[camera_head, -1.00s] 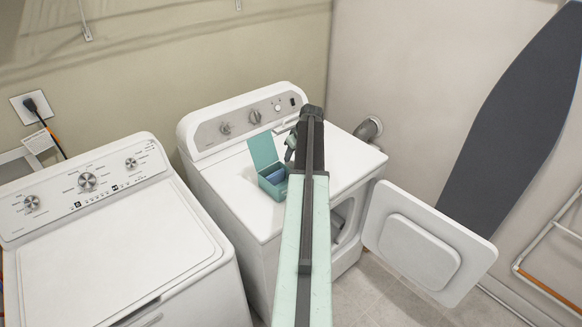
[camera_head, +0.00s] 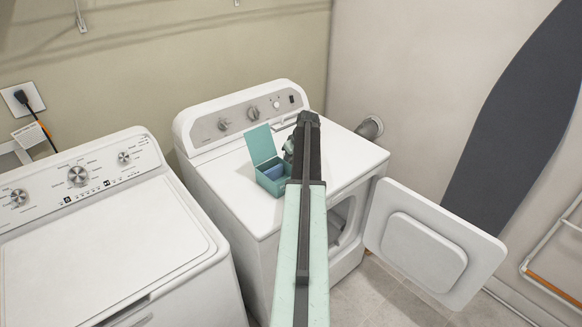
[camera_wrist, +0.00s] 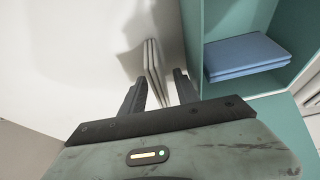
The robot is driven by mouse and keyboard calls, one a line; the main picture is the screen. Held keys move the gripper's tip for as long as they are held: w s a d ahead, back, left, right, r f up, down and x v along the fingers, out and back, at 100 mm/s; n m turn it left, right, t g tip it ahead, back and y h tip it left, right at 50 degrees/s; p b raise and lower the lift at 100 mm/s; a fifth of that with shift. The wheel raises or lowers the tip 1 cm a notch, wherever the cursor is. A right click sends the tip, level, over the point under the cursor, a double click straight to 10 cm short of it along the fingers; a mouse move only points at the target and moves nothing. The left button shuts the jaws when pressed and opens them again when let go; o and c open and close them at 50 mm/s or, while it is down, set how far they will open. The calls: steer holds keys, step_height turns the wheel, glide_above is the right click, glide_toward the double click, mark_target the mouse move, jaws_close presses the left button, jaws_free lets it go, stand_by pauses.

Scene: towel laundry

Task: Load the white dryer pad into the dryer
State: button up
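In the wrist view my gripper (camera_wrist: 160,82) is open. Its two dark fingers stand on either side of white, thin, layered pad edges (camera_wrist: 153,58), with a visible gap by the right finger. I cannot tell whether the left finger touches them. In the head view my arm hides the pad, and my gripper is mostly hidden beside the teal box. The white dryer (camera_head: 215,190) has its round-cornered door (camera_head: 432,245) swung open to the right. Its opening (camera_head: 345,215) is partly behind my arm.
An open-lidded teal box (camera_head: 262,146) stands on the dryer top, left of my arm. Blue folded pads (camera_wrist: 246,54) lie in it. A white washer (camera_head: 100,245) stands to the left. A dark ironing board (camera_head: 510,120) leans on the right wall.

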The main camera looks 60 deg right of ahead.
jaws_close()
steer(key=shift+r+p, duration=0.45)
step_height(320, 180, up, 3)
steer(key=p, duration=0.3)
steer(key=s+a, duration=0.1)
steer(key=s, duration=0.4)
steer(key=s+a, duration=0.1)
steer(key=s, duration=0.3)
steer(key=s+a+r+p, duration=0.1)
steer(key=s, duration=0.4)
steer(key=shift+s+a, duration=0.3)
steer(key=shift+a, duration=0.05)
steer(key=shift+s+a, duration=0.1)
steer(key=shift+s, duration=0.35)
steer(key=shift+f, duration=0.15)
